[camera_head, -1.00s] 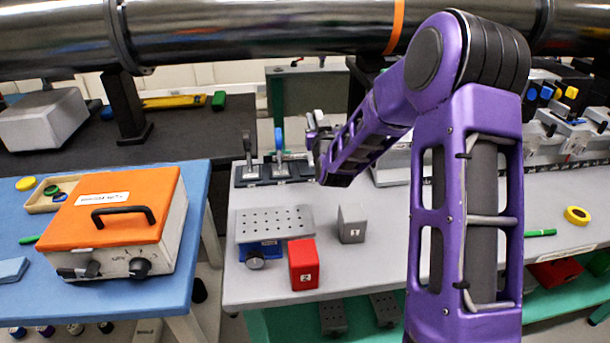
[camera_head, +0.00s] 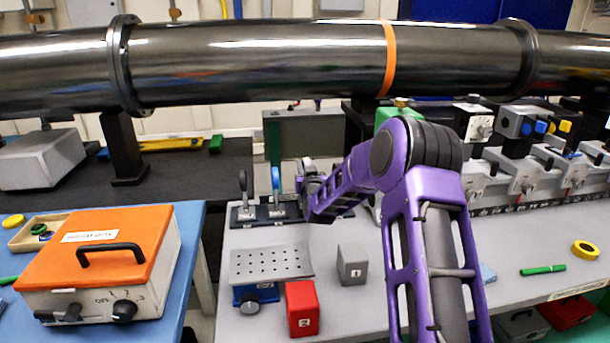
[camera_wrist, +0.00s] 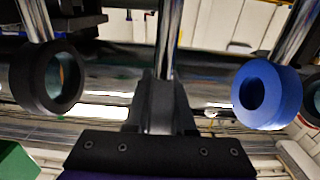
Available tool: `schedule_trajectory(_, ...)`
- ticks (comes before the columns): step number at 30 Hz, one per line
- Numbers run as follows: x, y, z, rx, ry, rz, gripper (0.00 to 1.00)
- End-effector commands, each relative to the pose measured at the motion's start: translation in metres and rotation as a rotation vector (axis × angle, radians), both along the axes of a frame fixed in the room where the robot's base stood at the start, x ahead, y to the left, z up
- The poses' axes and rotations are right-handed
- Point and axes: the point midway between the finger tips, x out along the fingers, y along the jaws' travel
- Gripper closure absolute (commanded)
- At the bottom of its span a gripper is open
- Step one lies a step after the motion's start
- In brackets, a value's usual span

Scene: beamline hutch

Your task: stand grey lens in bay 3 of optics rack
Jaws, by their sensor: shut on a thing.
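My gripper (camera_head: 312,186) is at the right part of the dark optics rack (camera_head: 243,217) in the head view. In the wrist view my gripper (camera_wrist: 160,105) is shut on the grey lens, which its fingers mostly hide. The lens's bright metal post (camera_wrist: 170,35) shows beyond the fingers. A bit of the grey lens (camera_head: 309,166) shows above my gripper in the head view. A blue lens (camera_head: 276,180) stands just left of it, also in the wrist view (camera_wrist: 266,95). A black lens (camera_wrist: 45,78) is on its other side. Whether the post's foot is seated is hidden.
A perforated plate on a blue stage (camera_head: 270,262), a red block (camera_head: 302,308) and a grey block (camera_head: 352,265) stand in front of the rack. A large steel pipe (camera_head: 260,55) crosses behind and above. An orange case (camera_head: 95,255) is at left.

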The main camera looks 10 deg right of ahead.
Motion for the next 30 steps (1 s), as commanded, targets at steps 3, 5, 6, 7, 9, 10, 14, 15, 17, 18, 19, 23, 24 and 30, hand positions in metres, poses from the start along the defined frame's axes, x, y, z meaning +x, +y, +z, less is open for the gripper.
schedule_trajectory(3, 0.000, 0.000, -0.018, 0.001, 0.000, -0.001, 1.00)
schedule_trajectory(5, 0.000, 0.000, -0.020, 0.000, -0.002, 0.000, 1.00)
schedule_trajectory(6, 0.000, 0.000, -0.020, 0.000, -0.003, 0.000, 1.00)
schedule_trajectory(7, 0.000, 0.000, -0.019, 0.000, -0.003, 0.000, 1.00)
schedule_trajectory(9, 0.000, 0.000, -0.019, 0.000, -0.003, 0.000, 1.00)
schedule_trajectory(10, 0.000, 0.000, -0.019, 0.000, -0.003, 0.000, 1.00)
schedule_trajectory(14, 0.000, 0.000, -0.022, 0.000, -0.002, 0.000, 1.00)
schedule_trajectory(15, 0.000, 0.000, -0.023, 0.000, 0.000, 0.000, 0.74)
schedule_trajectory(17, 0.000, 0.000, -0.023, 0.000, 0.000, 0.000, 0.63)
schedule_trajectory(18, 0.000, 0.000, -0.023, 0.000, 0.000, 0.000, 0.56)
schedule_trajectory(19, 0.000, 0.000, -0.023, 0.000, 0.000, 0.000, 0.51)
schedule_trajectory(23, 0.000, 0.000, -0.023, 0.000, 0.000, 0.000, 0.48)
schedule_trajectory(24, 0.000, 0.000, -0.023, 0.000, 0.000, 0.000, 0.48)
schedule_trajectory(30, 0.000, -0.001, -0.019, 0.000, -0.001, -0.001, 0.48)
